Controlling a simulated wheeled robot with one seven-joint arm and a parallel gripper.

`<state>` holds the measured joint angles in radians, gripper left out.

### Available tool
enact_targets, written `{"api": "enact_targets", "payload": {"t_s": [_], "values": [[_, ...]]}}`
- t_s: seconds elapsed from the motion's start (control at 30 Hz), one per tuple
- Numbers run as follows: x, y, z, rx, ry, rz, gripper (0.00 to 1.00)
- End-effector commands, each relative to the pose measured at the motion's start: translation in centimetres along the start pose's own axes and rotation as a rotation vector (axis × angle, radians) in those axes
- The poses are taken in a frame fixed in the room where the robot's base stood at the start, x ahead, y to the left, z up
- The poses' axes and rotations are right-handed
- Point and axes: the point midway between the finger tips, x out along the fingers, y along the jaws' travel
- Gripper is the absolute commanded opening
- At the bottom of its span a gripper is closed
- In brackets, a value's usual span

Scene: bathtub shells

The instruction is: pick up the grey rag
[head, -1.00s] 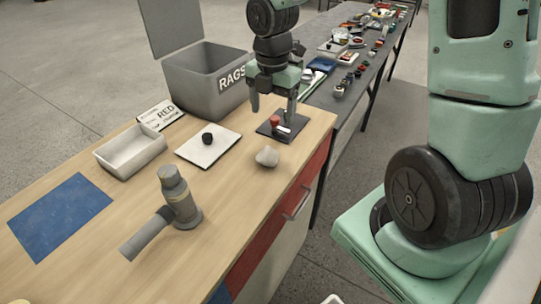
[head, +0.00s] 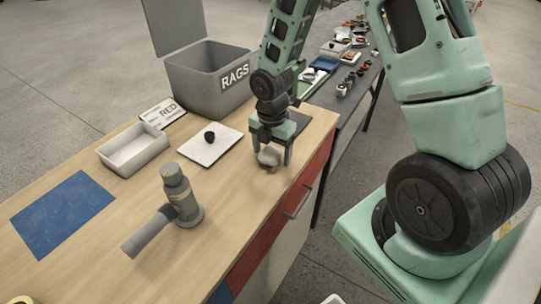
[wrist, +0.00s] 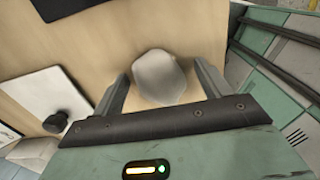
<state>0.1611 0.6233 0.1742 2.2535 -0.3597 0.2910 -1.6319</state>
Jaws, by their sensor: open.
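The grey rag (head: 268,157) is a small crumpled lump on the wooden bench near its right edge. My gripper (head: 271,160) is pointed down over it in the head view, and its fingers partly cover the rag. In the wrist view the rag (wrist: 160,77) lies between the two open fingers of my gripper (wrist: 160,88), with a small gap showing on either side. It still appears to rest on the bench top; I cannot tell the exact height of the fingertips.
A grey bin marked RAGS (head: 205,85) stands open at the back. A white board with a black knob (head: 212,148), a white tray (head: 132,152), a blue mat (head: 60,215) and a grey pipe fitting (head: 178,205) are on the bench (head: 225,210). Bare wood surrounds the rag.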

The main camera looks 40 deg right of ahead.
Motion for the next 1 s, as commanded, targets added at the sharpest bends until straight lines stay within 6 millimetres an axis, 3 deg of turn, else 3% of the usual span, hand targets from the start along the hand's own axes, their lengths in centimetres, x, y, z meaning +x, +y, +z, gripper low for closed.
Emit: {"api": "enact_targets", "payload": {"t_s": [0.23,0.4,0.5,0.77,1.0], "values": [[0.2,0.0,0.0,0.0,-0.001,0.001,0.76],[0.1,0.0,0.0,-0.001,-0.001,0.001,0.29],[0.1,0.0,0.0,-0.001,-0.001,0.001,0.24],[-0.4,0.1,0.0,0.0,-0.001,0.003,0.24],[-4.5,0.1,0.2,0.002,-0.003,0.007,0.24]]}}
